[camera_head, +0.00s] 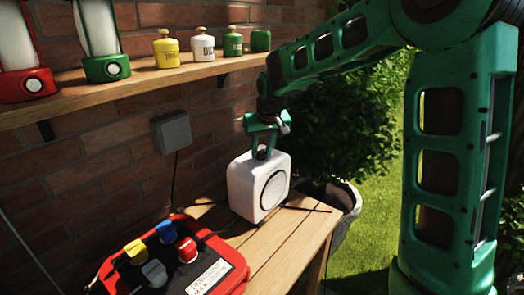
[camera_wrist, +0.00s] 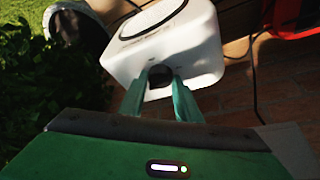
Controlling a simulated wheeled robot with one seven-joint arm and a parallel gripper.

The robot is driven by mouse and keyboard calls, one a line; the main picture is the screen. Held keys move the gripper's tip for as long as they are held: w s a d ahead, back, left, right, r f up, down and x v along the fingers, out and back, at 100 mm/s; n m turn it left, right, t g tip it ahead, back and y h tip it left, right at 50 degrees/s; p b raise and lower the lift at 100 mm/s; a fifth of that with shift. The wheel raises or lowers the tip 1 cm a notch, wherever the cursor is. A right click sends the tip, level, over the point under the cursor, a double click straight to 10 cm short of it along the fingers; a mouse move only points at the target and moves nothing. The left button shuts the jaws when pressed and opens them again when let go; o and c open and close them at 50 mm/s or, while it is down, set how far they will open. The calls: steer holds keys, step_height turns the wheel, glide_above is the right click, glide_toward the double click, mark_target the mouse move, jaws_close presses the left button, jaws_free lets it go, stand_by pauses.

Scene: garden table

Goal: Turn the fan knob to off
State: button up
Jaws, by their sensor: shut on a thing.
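The fan (camera_head: 257,187) is a white box with rounded corners and a round grille on its front, standing on the wooden table (camera_head: 283,243). My gripper (camera_head: 264,155) reaches down onto the fan's top from above. In the wrist view the fan (camera_wrist: 165,50) lies ahead, and the dark round knob (camera_wrist: 159,80) on its top sits between my two green fingers. My gripper (camera_wrist: 160,88) is shut on the knob. The knob's pointer and its setting are too small and dark to read.
A wooden shelf (camera_head: 150,82) with lanterns and small canisters runs along the brick wall. A grey wall box (camera_head: 171,131) has a cable hanging down. A planter (camera_head: 345,210) stands right of the table.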

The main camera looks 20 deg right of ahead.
steer(key=n+y, duration=0.1)
steer(key=n, duration=0.3)
steer(key=shift+d+y, duration=0.35)
steer(key=shift+y, duration=0.05)
steer(key=n+g+y, duration=0.1)
steer(key=n, duration=0.3)
steer(key=shift+w+d, duration=0.15)
steer(key=n, duration=0.2)
steer(key=n+g+y, duration=0.1)
steer(key=n, duration=0.1)
steer(key=shift+w+d, duration=0.15)
steer(key=shift+d, duration=0.05)
steer(key=shift+w+n+g+y, duration=0.15)
steer(key=shift+n+g, duration=0.2)
steer(key=shift+n, duration=0.55)
steer(key=shift+n+g+y, duration=0.15)
steer(key=shift+n+g, duration=0.2)
steer(key=shift+n, duration=0.55)
steer(key=o, duration=1)
steer(key=shift+f, duration=0.1)
steer(key=shift+o, duration=0.3)
steer(key=shift+a, duration=0.1)
